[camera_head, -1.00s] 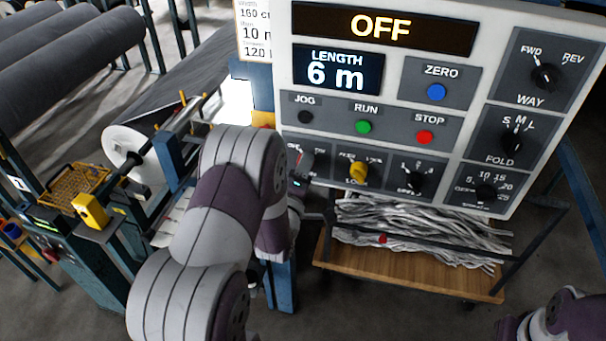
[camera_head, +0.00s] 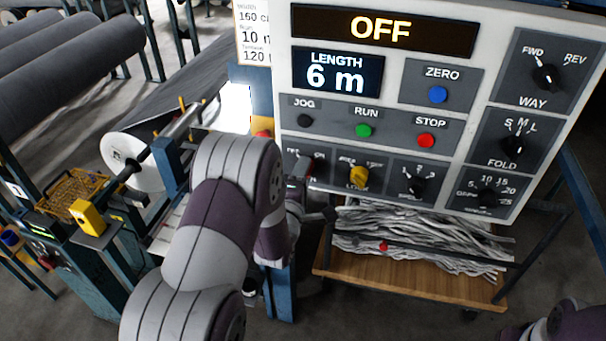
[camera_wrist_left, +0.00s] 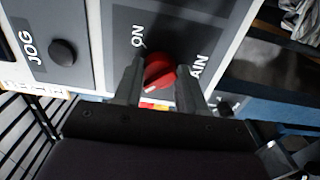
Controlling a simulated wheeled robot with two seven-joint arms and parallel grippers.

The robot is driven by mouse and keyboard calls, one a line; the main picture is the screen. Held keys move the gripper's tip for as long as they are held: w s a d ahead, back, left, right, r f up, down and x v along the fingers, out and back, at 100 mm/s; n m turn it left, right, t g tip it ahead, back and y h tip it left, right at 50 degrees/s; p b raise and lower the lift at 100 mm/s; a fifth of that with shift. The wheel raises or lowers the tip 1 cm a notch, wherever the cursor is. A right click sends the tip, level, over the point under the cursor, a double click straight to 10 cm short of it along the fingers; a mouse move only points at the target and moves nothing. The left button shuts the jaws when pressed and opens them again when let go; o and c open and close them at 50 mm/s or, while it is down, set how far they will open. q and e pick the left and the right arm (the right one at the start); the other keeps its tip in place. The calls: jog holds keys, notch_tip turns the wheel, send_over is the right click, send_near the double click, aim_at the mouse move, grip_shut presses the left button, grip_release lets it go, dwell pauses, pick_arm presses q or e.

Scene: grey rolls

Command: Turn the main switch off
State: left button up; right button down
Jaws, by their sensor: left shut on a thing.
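The main switch is a red round knob (camera_wrist_left: 160,73) with a white mark on its rim, on a dark plate with ON printed beside it and a partly hidden MAIN label. My left gripper (camera_wrist_left: 162,66) is shut on this knob, one dark finger on each side. In the head view my left gripper (camera_head: 304,170) is at the lower left of the control panel (camera_head: 398,102), and it and the wrist hide most of the switch. The panel's top display (camera_head: 381,30) reads OFF. My right gripper is not in view; part of my right arm shows at the lower right.
A yellow knob (camera_head: 358,175) sits just right of the switch. JOG (camera_head: 305,121), RUN (camera_head: 364,130) and STOP (camera_head: 426,140) buttons are above it. A wooden cart (camera_head: 410,280) with grey strips stands below the panel. Grey rolls (camera_head: 75,60) lie at the left.

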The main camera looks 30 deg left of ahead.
pick_arm(q)
jog(key=o, duration=1.1)
jog(key=shift+r, duration=0.1)
jog(key=shift+c, duration=0.2)
jog(key=shift+w+a, duration=0.1)
jog(key=b+v, duration=0.3)
jog(key=v, duration=0.9)
jog(key=shift+s, duration=0.3)
